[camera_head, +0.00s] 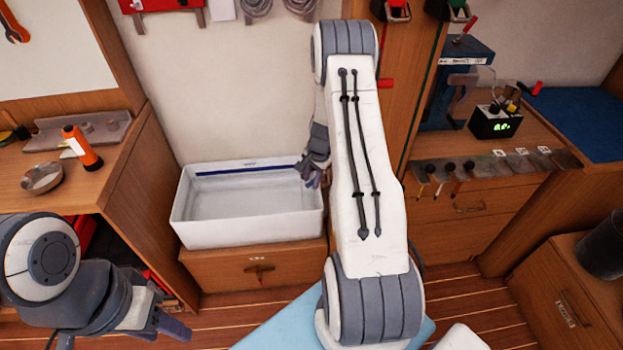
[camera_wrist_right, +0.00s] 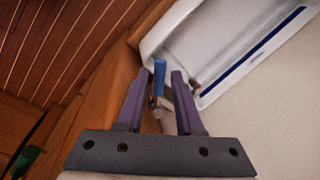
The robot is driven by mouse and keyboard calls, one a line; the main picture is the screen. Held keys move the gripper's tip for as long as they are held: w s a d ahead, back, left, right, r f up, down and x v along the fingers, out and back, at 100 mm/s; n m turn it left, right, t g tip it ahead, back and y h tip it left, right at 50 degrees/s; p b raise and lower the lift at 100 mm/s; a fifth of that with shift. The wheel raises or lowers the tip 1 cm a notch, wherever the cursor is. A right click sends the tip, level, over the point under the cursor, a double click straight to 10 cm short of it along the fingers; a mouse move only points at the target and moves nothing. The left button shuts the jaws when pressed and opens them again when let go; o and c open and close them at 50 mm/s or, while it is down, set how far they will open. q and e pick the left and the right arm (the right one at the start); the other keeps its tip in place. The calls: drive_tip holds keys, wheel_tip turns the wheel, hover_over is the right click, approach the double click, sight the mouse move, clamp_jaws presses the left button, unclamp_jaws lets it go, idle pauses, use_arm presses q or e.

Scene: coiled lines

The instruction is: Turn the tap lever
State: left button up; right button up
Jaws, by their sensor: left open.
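A blue tap lever (camera_wrist_right: 159,76) shows in the right wrist view, beside the corner of the white basin, with a pale metal tap body below it. The open fingers of my right gripper (camera_wrist_right: 158,80) stand on either side of it in that view. I cannot tell whether they touch it. In the head view my right gripper (camera_head: 311,173) is at the right rim of the white basin (camera_head: 250,230). The lever is hidden there behind my right arm. My left gripper (camera_head: 168,325) is open and empty low at the left.
A wooden counter at the left holds an orange torch (camera_head: 82,147) and a metal bowl (camera_head: 42,178). A drawer (camera_head: 225,268) is below the basin. At the right, a bench carries a black box with a green display (camera_head: 496,123) and a row of hanging tools.

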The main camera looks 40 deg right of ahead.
clamp_jaws()
drive_tip(key=shift+d, duration=0.1)
idle(1.1)
